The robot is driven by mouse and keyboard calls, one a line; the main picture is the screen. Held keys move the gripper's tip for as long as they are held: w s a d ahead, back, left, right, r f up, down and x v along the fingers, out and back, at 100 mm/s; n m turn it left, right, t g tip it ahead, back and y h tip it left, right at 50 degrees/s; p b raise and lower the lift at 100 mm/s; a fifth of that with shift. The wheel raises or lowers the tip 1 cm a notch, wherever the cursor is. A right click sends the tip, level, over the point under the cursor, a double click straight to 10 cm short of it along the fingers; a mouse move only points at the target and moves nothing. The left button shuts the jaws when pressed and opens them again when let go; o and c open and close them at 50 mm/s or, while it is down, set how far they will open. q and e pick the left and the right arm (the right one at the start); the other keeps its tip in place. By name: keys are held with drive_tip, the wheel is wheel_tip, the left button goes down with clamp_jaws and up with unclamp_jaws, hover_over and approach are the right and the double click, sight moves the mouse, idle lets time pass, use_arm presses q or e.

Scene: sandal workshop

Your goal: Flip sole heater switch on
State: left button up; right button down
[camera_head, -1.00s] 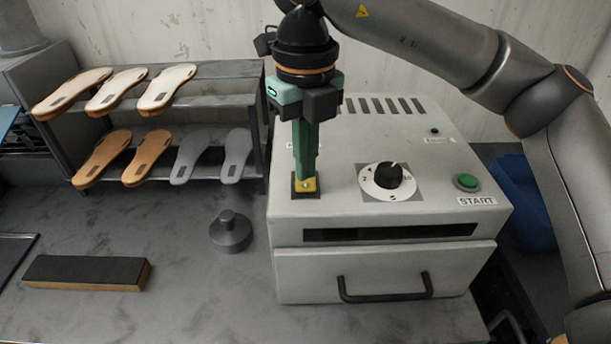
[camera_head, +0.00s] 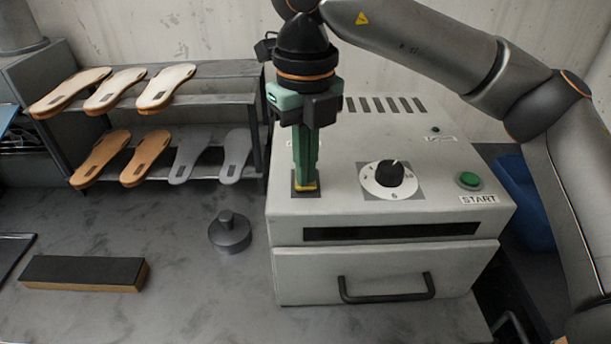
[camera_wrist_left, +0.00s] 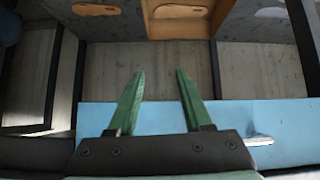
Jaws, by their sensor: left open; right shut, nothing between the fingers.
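The sole heater (camera_head: 335,225) is a light grey box with a dial (camera_head: 390,180), a green START button (camera_head: 469,181) and a drawer handle on its front. Its switch plate (camera_head: 313,193) is a dark square at the top's front left. My right gripper (camera_head: 306,185) is shut and empty, pointing down, with its green fingertips at the plate. The fingers hide most of the switch; a thin yellow strip shows at the tips. I cannot tell which way the switch is set. My left gripper (camera_wrist_left: 158,95) is open and empty in the left wrist view, away from the heater.
A two-level rack (camera_head: 215,98) with several soles stands left of the heater. A grey knobbed weight (camera_head: 230,232) and a dark-topped block (camera_head: 84,272) lie on the table. A blue bin (camera_head: 525,205) is at the right.

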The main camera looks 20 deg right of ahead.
drive_tip(key=shift+f, duration=0.3)
drive_tip(key=shift+r, duration=0.15)
drive_tip(key=shift+r+p, duration=2.4)
drive_tip(key=shift+r, duration=1.05)
drive_tip(key=shift+s+f, duration=0.1)
